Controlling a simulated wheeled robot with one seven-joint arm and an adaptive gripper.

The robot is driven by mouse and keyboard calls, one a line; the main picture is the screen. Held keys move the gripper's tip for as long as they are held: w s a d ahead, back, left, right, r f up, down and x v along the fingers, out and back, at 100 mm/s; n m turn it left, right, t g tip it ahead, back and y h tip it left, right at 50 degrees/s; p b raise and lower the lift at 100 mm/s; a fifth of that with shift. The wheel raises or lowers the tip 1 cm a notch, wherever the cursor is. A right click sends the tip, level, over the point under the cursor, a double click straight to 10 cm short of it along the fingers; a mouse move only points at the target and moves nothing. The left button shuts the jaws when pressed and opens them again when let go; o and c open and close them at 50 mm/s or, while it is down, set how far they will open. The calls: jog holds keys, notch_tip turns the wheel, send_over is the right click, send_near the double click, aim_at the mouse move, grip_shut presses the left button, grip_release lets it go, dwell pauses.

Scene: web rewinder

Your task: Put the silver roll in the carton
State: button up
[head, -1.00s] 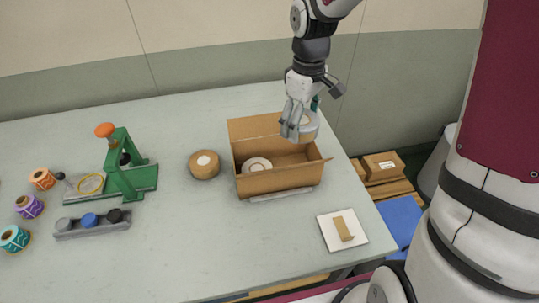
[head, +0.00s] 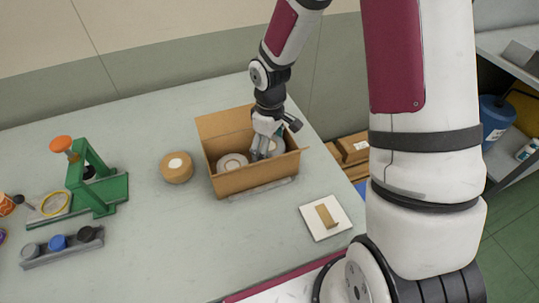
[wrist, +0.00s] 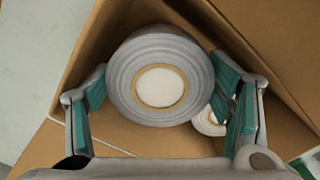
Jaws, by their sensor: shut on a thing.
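The silver roll (wrist: 122,82), grey with a tan core ring and a pale centre, is between the teal-padded fingers of my gripper (wrist: 160,80) in the wrist view. In the head view my gripper (head: 262,150) reaches down into the open carton (head: 255,181), shut on the silver roll (head: 277,148) in its right part. Whether the roll touches the carton floor cannot be told. A second pale roll (head: 232,161) lies in the carton's left part; part of it shows behind the held roll in the wrist view (wrist: 209,122).
A brown tape roll (head: 176,168) stands left of the carton. A white pad with a small tan piece (head: 326,215) lies to its right front. A green fixture (head: 96,180) and a grey tray of caps (head: 62,248) are at left. The table's middle front is clear.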

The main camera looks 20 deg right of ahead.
jog(key=shift+f, duration=1.85)
jog(key=shift+f, duration=0.15)
jog(key=o, duration=1)
